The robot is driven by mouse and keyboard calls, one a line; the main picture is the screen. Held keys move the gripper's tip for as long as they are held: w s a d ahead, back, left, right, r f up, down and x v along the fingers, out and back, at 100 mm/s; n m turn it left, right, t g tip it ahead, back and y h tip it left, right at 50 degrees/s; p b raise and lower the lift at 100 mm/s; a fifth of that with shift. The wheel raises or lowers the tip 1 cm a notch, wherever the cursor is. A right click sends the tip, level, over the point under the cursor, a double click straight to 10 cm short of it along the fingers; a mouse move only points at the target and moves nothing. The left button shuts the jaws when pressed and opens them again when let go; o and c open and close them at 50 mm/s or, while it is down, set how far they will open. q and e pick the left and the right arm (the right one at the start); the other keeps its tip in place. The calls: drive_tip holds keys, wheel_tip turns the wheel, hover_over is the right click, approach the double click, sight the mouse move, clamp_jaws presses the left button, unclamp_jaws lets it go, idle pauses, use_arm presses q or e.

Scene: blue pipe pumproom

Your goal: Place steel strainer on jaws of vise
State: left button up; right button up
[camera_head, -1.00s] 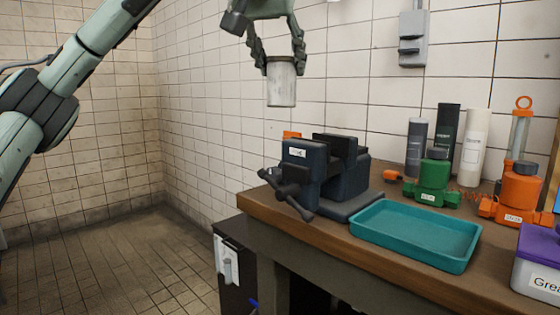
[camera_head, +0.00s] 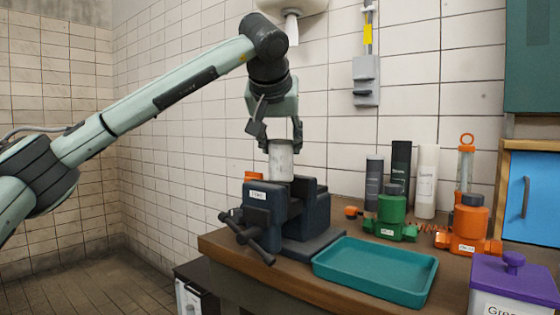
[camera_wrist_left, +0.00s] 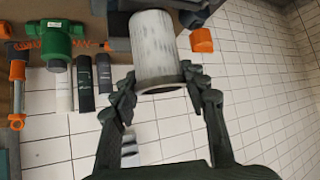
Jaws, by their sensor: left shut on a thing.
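The steel strainer (camera_head: 281,163) is a pale, worn metal cylinder, upright at the top of the vise. The dark blue vise (camera_head: 262,206) stands at the left end of the bench. The strainer's lower end is level with the jaws; I cannot tell whether it touches them. My left gripper (camera_head: 278,142) is above the vise, shut on the strainer's upper part. In the left wrist view the strainer (camera_wrist_left: 153,48) sits between the fingertips, its rim toward the camera, with part of the dark vise behind it. My right gripper is not in view.
A teal tray (camera_head: 376,270) lies right of the vise. Behind it stand a green pump (camera_head: 391,215), an orange pump (camera_head: 470,222) and several upright cylinders (camera_head: 427,180). A purple-lidded box (camera_head: 515,280) is at the front right. The tiled wall is close behind.

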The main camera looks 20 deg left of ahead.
sight(279, 154)
use_arm(q)
wheel_tip(279, 154, down, 4)
drive_tip(key=shift+r, duration=0.15)
drive_tip(key=o, duration=1.1)
drive_tip(key=shift+f, duration=0.2)
drive_tip(key=shift+o, duration=1.1)
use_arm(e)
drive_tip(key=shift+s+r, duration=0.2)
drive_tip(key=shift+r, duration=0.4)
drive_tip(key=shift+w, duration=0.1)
